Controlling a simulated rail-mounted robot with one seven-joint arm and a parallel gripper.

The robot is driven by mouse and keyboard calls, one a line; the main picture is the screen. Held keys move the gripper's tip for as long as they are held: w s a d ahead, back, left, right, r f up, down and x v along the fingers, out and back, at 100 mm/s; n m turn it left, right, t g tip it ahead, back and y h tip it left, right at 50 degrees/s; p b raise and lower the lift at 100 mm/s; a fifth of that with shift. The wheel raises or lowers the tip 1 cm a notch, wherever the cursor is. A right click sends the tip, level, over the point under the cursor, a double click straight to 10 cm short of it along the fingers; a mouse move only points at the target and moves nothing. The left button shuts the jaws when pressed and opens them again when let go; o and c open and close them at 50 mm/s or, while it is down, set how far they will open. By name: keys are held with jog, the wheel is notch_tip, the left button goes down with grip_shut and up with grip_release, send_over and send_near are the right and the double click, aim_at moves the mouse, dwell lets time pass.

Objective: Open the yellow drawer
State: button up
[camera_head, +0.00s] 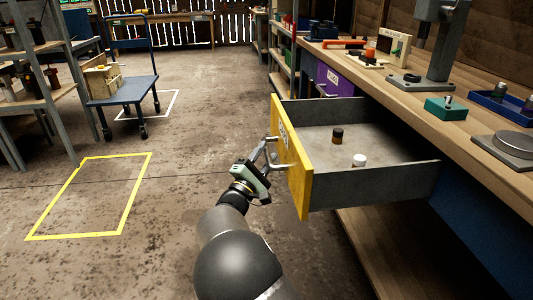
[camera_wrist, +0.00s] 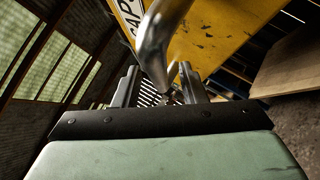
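The yellow drawer (camera_head: 291,165) is pulled far out from under the workbench, its grey inside showing. Its metal handle (camera_head: 282,166) is on the yellow front; the bar also shows close up in the wrist view (camera_wrist: 153,45). My gripper (camera_head: 268,158) is at the handle, in front of the drawer face. In the wrist view its two fingers (camera_wrist: 160,82) stand apart, with the curved bar running between them; I see gaps beside the bar. The exact contact is partly hidden.
The workbench (camera_head: 462,133) is at right. A blue cart (camera_head: 125,88) and a shelf (camera_head: 40,105) are at left. The floor with a yellow outline (camera_head: 137,190) is clear.

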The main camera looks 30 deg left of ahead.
jog(key=d+p+v, duration=0.1)
jog(key=p+v, duration=0.1)
jog(key=v, duration=1.4)
jog(key=shift+s+a, duration=0.2)
jog(key=shift+a, duration=0.25)
jog(key=shift+f, duration=0.1)
